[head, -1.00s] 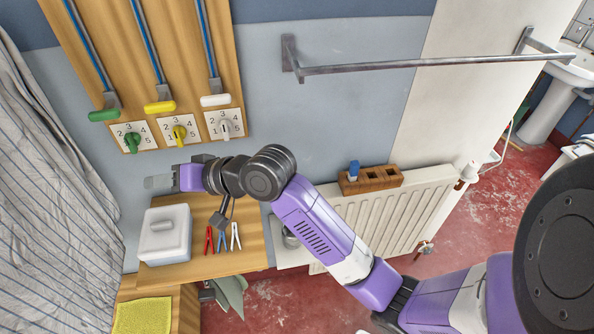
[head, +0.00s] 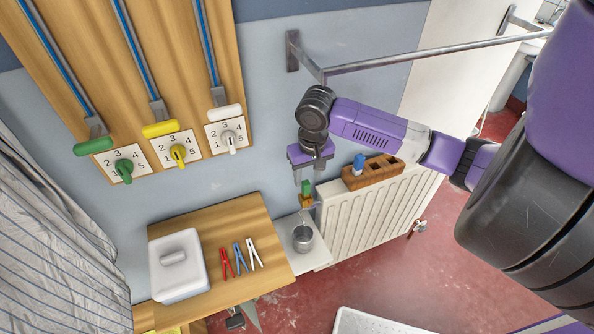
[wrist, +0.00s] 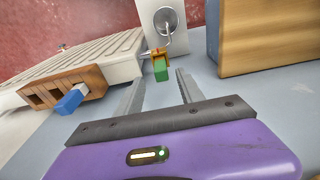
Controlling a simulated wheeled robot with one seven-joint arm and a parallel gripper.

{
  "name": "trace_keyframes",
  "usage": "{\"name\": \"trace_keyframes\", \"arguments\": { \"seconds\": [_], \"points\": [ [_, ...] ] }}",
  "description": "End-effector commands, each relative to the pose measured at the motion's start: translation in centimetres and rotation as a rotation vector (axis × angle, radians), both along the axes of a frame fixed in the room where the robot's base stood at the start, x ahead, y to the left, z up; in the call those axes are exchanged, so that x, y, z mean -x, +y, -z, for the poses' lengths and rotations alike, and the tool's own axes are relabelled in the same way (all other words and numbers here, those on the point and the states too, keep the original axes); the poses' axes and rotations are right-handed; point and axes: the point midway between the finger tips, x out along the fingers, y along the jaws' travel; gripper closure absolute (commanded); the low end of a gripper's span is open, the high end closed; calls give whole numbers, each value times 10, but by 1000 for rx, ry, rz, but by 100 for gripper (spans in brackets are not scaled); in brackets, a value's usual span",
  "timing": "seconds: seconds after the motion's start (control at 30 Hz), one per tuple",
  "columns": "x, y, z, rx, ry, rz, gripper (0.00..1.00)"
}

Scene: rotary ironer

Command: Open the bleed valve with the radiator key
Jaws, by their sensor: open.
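A green-handled key (head: 306,187) sits on a brass-coloured valve fitting (head: 306,201) at the radiator's left end. Both also show in the wrist view, the green handle (wrist: 161,72) in front of the brass piece (wrist: 157,54). My gripper (head: 308,177) is open just above the green handle in the head view. In the wrist view my gripper (wrist: 160,80) has its fingers apart, with the green handle between and just beyond the fingertips. I see no clear contact. A second key, blue-handled (head: 359,163), stands in a wooden rack (head: 377,175) on the radiator (head: 375,215).
A metal cup (head: 302,238) stands on a white shelf (head: 312,258) below the valve. A wooden table (head: 215,222) holds a white box (head: 178,270) and red, blue and white pegs (head: 240,257). A metal rail (head: 430,53) runs above the radiator.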

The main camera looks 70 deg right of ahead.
Motion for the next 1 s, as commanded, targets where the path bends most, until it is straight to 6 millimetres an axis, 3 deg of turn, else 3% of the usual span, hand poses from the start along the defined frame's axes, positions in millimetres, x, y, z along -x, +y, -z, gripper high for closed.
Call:
{"name": "trace_keyframes", "arguments": {
  "seconds": [0.5,0.87,1.0],
  "points": [
    [-6,-5,64,-1,-3,-2,55],
    [-7,-6,70,1,-4,-3,55],
    [-7,-6,70,1,-4,-3,79]
  ]
}}
